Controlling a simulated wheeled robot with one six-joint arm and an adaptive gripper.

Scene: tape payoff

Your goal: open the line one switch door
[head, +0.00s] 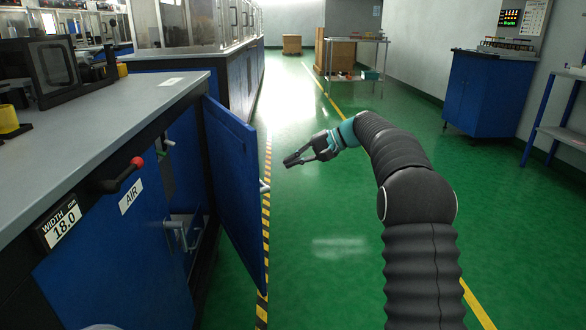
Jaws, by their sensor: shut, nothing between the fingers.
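A blue cabinet door (232,175) stands swung out from the bench on the left, so it is open. Its small pale handle (264,186) shows at the outer face. I see no label naming the line on this door. My gripper (290,161) is in the air to the right of the door, above the green floor, pointing left. It is shut and empty, apart from the door and its handle.
The bench front carries a red-knobbed lever (135,163), an AIR label (131,196) and a WIDTH 18.0 display (62,221). Grey metal fittings (180,232) show by the opening. The green aisle (330,200) is clear. A blue cabinet (492,92) stands at right.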

